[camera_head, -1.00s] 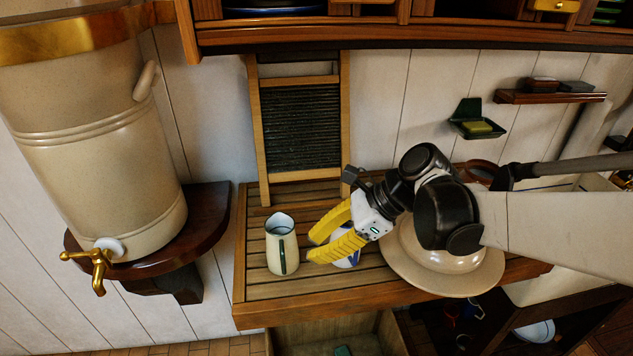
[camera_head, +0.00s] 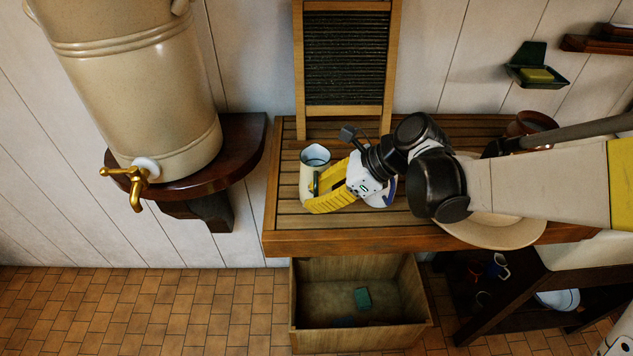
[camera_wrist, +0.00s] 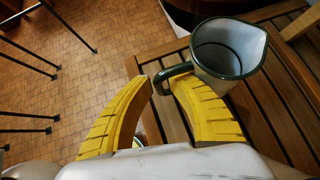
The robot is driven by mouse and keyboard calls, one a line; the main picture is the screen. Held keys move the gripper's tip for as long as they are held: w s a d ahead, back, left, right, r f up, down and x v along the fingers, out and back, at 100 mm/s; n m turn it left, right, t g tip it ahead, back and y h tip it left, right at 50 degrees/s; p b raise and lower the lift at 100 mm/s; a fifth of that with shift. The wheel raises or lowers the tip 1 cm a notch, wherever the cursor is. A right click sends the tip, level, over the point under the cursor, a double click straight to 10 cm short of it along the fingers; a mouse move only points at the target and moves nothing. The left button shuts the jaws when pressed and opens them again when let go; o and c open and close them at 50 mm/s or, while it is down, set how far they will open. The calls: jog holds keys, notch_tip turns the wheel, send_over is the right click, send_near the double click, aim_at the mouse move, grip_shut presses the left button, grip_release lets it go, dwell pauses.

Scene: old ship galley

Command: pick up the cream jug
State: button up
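The cream jug (camera_head: 315,158), cream with a dark green rim and handle, stands upright on the slatted wooden counter (camera_head: 288,222). My gripper (camera_head: 318,194) is beside it, its yellow fingers overlapping the jug's lower right in the head view. In the wrist view the jug (camera_wrist: 226,50) is just beyond the fingers. Its green handle (camera_wrist: 172,76) reaches into the gap between the two fingertips of my gripper (camera_wrist: 160,84). The fingers are apart, with a small gap around the handle. Whether either finger touches it, I cannot tell.
A large beige urn with a brass tap (camera_head: 130,180) stands on a shelf at left. A washboard (camera_head: 346,65) leans on the wall behind the jug. A cream wide-brimmed dish (camera_head: 515,232) is under my arm. A wooden crate (camera_head: 308,340) sits below the counter.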

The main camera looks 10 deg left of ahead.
grip_shut()
jog(key=shift+r, duration=0.15)
